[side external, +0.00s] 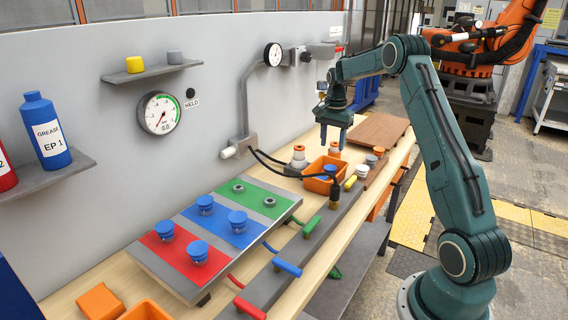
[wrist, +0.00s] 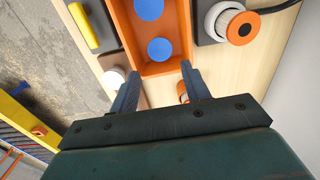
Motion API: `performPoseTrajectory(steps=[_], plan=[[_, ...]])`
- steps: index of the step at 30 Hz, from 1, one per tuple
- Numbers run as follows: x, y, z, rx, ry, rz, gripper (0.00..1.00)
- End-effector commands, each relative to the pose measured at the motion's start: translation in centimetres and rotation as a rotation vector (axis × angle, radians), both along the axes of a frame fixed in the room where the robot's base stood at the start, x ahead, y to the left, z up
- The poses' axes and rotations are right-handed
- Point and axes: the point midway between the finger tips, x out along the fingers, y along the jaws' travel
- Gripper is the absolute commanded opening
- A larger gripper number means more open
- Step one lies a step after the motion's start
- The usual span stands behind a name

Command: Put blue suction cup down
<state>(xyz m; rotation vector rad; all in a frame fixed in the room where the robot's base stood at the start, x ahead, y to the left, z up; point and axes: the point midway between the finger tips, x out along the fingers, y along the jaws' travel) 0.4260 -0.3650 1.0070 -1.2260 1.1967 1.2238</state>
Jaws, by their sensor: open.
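Two blue suction cups (wrist: 149,9) (wrist: 160,49) lie in an orange bin (wrist: 178,28), apart from each other. In the side view, blue shows inside the same bin (side external: 318,186). More blue suction cups stand on the board: two on its red zone (side external: 172,257) and two on its blue zone (side external: 214,228). My gripper (side external: 333,145) is above the bin area, fingers pointing down. In the wrist view, my gripper (wrist: 160,70) is open and nothing shows between its fingers. The cups in the bin are clear of the fingers.
The board's green zone (side external: 265,196) carries two grey rings. Colored-handled levers (side external: 287,267) line its front. A black cable and orange-and-white fittings (side external: 299,156) sit close to the bin. A brown board (side external: 381,129) lies beyond. A pipe with a gauge (side external: 272,55) rises behind.

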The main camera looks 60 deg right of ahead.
Motion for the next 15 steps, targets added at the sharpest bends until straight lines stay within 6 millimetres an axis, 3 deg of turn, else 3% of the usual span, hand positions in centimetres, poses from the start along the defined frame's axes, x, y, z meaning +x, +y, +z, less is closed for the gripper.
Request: performPoseTrajectory(steps=[6, 15], plan=[[0.0, 0.0, 2.5, -0.001, -0.001, 0.0, 0.47], [0.0, 0.0, 3.3, 0.001, 0.001, 0.0, 0.47]])
